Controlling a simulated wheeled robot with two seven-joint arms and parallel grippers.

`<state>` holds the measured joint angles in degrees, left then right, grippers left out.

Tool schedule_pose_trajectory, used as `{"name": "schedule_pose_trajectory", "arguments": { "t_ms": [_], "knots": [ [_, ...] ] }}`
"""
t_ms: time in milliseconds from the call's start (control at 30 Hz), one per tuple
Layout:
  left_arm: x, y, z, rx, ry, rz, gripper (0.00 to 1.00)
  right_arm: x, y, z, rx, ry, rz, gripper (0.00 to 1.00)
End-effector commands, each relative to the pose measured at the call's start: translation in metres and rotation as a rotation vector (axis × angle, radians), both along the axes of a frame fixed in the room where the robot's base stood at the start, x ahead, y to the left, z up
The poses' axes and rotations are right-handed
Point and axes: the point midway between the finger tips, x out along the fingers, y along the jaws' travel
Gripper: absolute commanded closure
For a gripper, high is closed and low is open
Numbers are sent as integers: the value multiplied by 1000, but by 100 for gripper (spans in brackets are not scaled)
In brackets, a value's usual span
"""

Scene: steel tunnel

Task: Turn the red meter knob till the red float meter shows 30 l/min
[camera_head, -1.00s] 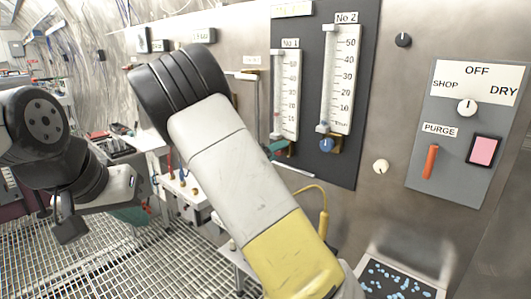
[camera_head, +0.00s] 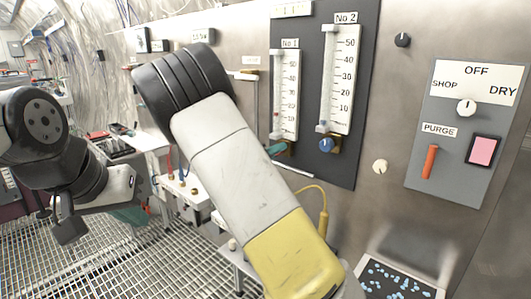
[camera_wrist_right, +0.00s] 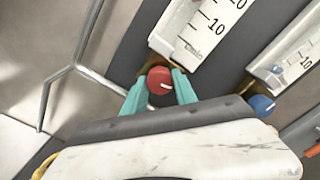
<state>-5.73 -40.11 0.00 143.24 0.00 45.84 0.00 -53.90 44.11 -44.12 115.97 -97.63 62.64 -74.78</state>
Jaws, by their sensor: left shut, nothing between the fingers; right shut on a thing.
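The No 1 meter (camera_head: 286,97) is a white scale on a dark panel. A small reddish mark, perhaps its float, shows at the tube's left side between 10 and 20; it is too small to read exactly. The red knob (camera_wrist_right: 159,81) with a pale line sits below that scale in the right wrist view. My right gripper (camera_wrist_right: 159,86) is shut on it, one teal fingertip on each side. In the head view the gripper (camera_head: 277,149) is mostly behind my arm and the knob is hidden. My left gripper (camera_head: 70,230) is shut and empty, low at the left.
The No 2 meter (camera_head: 337,82) and its blue knob (camera_head: 326,145) stand just right of No 1. A grey control box (camera_head: 465,140) with an orange handle (camera_head: 430,162) is further right. A bin of blue pellets (camera_head: 398,280) lies below. A yellow cable (camera_head: 323,222) hangs beside my right arm.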

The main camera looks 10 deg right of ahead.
Motion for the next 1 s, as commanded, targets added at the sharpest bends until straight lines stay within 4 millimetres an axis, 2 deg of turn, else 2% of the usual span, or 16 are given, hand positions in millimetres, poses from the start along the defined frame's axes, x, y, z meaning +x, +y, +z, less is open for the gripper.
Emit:
{"name": "schedule_pose_trajectory", "arguments": {
  "t_ms": [1000],
  "knots": [
    [0, 0, 0, 0, 0, 0, 100, 1, 1, -1, 560, -715, -1, 100]
  ]
}}
